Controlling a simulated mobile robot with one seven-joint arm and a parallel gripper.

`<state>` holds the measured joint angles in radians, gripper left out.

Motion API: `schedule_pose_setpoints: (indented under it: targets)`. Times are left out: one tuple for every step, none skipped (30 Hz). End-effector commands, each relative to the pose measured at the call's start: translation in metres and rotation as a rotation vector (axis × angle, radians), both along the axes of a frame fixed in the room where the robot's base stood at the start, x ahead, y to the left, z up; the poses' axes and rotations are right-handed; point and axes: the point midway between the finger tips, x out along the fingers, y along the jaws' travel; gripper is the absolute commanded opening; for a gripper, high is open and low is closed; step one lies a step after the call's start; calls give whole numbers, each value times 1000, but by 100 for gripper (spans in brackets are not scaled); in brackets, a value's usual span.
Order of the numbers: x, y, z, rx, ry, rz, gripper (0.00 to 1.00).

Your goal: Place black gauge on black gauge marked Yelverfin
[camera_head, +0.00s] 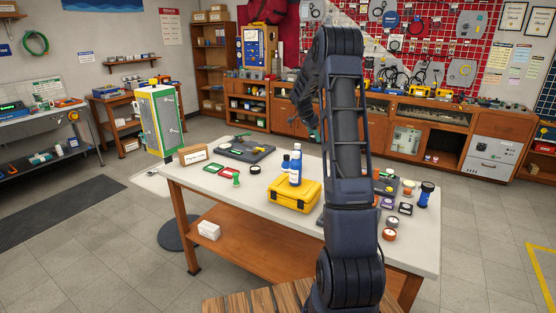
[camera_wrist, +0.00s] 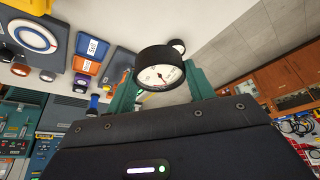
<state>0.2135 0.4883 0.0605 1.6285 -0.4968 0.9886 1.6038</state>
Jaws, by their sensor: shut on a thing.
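In the wrist view my gripper (camera_wrist: 160,77) has its two green fingers shut on a black gauge (camera_wrist: 158,54) with a white dial and dark needle. The dial faces the camera and the gauge is held clear of the table. A smaller black round thing with a pale face (camera_wrist: 179,46) shows just behind it. In the head view my arm hides the gripper and the held gauge. A black gauge with a white face (camera_head: 254,169) lies on the table beside a dark tray. I cannot read the name Yelverfin on anything.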

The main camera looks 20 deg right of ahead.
Motion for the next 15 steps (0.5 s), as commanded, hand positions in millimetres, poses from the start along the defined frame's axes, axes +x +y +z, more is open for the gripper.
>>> schedule_pose_setpoints:
  targets:
    - [10, 18, 1, 0, -2, 74, 28]
    - [16, 28, 1, 0, -2, 126, 28]
    - [24, 43, 2, 0, -1, 202, 28]
    - [31, 54, 3, 0, -2, 259, 28]
    - [37, 66, 4, 0, -1, 319, 28]
    - [45, 81, 5, 0, -2, 395, 28]
    - [51, 93, 6, 0, -2, 450, 28]
    - [56, 104, 7, 0, -3, 506, 28]
    - [62, 118, 8, 0, -2, 576, 28]
    - [67, 130, 9, 0, -2, 630, 28]
    - [72, 141, 10, 1, -3, 681, 28]
    - [77, 155, 11, 0, -3, 749, 28]
    - [82, 166, 13, 0, -4, 798, 28]
    - [85, 177, 14, 0, -4, 847, 28]
    - [90, 190, 15, 0, -3, 909, 28]
